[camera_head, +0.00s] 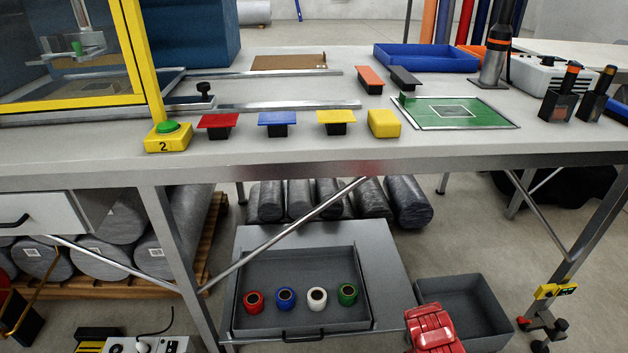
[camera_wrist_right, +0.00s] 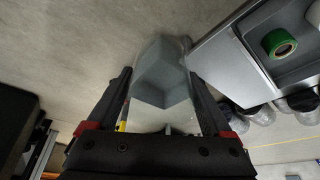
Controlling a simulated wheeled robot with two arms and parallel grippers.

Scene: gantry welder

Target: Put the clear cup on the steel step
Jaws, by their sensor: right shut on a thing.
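My right gripper (camera_wrist_right: 160,80) shows in the right wrist view, its two dark fingers apart around a faint, see-through shape. This looks like the clear cup (camera_wrist_right: 164,112), held between the fingers; its outline is hard to make out against the bin behind it. In the head view only a red part of my right arm shows at the bottom right, and the cup cannot be made out. A flat grey metal surface (camera_head: 385,275) low under the bench may be the steel step; it also shows in the wrist view (camera_wrist_right: 225,60). My left gripper is out of view.
A grey tray (camera_head: 238,300) holding several coloured rolls takes up much of the low grey surface. A grey open bin (camera_head: 490,318) stands on the floor to its right.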

